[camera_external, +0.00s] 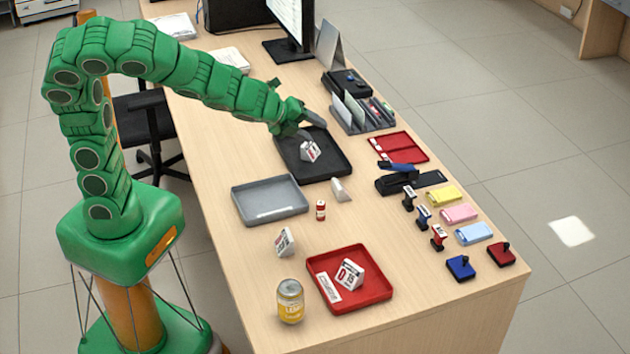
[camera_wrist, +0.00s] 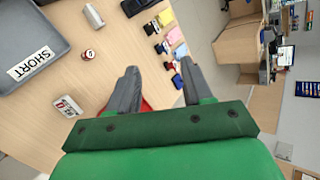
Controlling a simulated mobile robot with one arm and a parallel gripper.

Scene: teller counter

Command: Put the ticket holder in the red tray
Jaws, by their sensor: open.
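Three similar white wedge-shaped blocks with printed red and black marks are in view; I cannot tell which is the ticket holder. One wedge (camera_external: 310,151) is in the black tray (camera_external: 336,174), one (camera_external: 285,242) stands on the counter left of the red tray (camera_external: 384,293), and one (camera_external: 349,274) is inside the red tray. The counter wedge seems to show in the wrist view (camera_wrist: 67,106). My gripper (camera_external: 308,127) is over the black tray, close above its wedge. Its fingers (camera_wrist: 160,88) are apart with nothing between them. A bit of red shows behind them.
Stamps and pads line the right; an organizer (camera_external: 360,115) stands behind.

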